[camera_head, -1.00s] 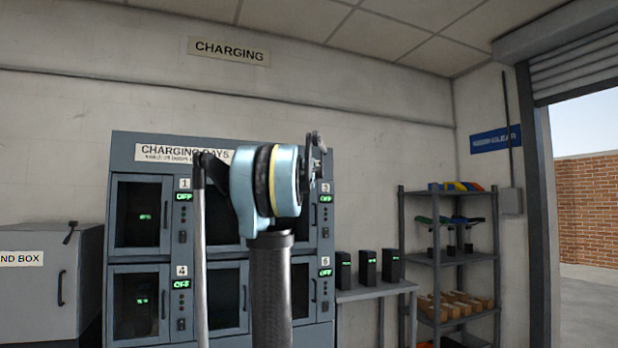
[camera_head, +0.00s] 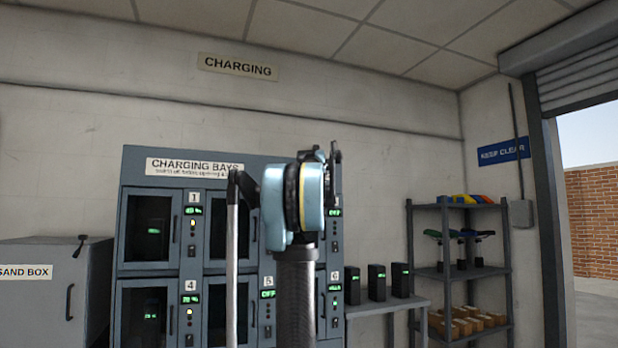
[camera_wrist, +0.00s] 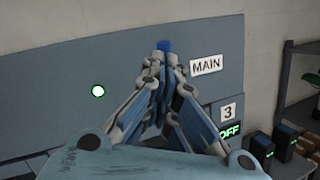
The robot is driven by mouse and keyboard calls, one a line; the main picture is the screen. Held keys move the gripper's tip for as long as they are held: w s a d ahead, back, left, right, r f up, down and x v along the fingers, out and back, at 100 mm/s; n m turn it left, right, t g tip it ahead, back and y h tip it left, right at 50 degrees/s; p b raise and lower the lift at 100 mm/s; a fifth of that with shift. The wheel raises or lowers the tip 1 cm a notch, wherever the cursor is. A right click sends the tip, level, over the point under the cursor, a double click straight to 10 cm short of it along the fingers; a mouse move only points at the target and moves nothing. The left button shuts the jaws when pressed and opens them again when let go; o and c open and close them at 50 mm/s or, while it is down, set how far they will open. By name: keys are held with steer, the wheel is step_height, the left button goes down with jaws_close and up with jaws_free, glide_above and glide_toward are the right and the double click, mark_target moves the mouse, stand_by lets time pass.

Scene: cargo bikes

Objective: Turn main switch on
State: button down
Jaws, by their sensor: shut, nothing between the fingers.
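The MAIN label (camera_wrist: 206,65) is on the upper panel of the grey charging cabinet (camera_head: 260,159), in the wrist view. The rest of the switch is hidden. Bays 1 and 4 show lit readings; bays 3 and 5 read OFF.
A sand box (camera_head: 50,300) stands left of the cabinet. A bench (camera_head: 390,304) with three black batteries (camera_head: 377,282) and a grey shelf rack (camera_head: 460,205) stand to the right. An open shutter doorway is at the far right.

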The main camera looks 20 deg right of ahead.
steer(key=shift+w+r, duration=0.4)
steer(key=shift+r, duration=0.2)
stand_by(0.3)
steer(key=s+a+r, duration=0.3)
steer(key=s+a, duration=0.2)
steer(key=s, duration=0.6)
steer(key=shift+s, duration=0.3)
